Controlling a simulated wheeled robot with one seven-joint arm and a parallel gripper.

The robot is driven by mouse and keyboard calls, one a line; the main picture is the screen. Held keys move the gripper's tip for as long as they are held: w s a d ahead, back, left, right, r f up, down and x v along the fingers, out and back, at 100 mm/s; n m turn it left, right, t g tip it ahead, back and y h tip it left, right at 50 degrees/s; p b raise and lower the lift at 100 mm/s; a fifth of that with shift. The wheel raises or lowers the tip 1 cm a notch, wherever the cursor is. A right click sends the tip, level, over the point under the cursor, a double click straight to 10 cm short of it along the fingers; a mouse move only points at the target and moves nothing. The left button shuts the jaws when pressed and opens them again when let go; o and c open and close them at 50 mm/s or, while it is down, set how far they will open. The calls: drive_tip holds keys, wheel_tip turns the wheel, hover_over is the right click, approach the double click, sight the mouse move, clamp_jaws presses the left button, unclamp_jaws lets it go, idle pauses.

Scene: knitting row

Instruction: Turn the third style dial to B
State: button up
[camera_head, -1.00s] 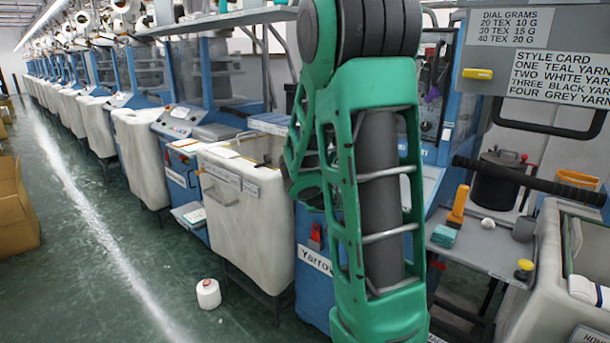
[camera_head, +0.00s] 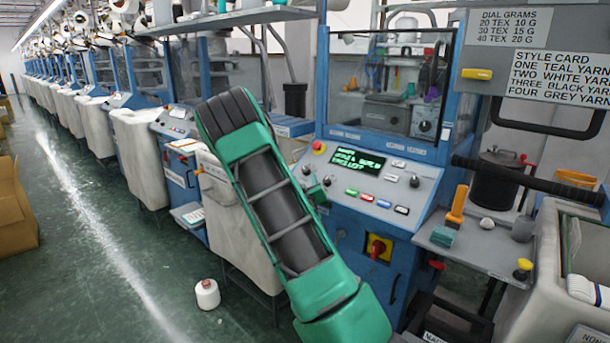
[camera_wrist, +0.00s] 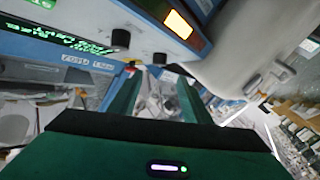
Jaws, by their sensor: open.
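The blue knitting machine's sloping grey panel (camera_head: 375,183) carries dark knobs, one on its right side (camera_head: 414,181) and another near its left end (camera_head: 327,181). I cannot tell which is the third style dial, and no letter B is readable. In the wrist view, a black knob (camera_wrist: 121,39) and a smaller dark knob (camera_wrist: 159,58) sit along the panel edge, beyond my fingers. My gripper (camera_wrist: 157,85) is open, its two green fingers apart with nothing held between them.
A display (camera_head: 358,161) shows green text, with coloured buttons below. A red switch on a yellow plate (camera_head: 377,247) is on the front. A style card (camera_head: 558,75) hangs upper right. A side shelf (camera_head: 470,250) holds small items. A white yarn cone (camera_head: 207,294) stands on the floor.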

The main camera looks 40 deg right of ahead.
sight(305, 170)
drive_tip(key=x, duration=0.9)
drive_tip(key=shift+w+d, duration=0.1)
drive_tip(key=shift+c, duration=0.6)
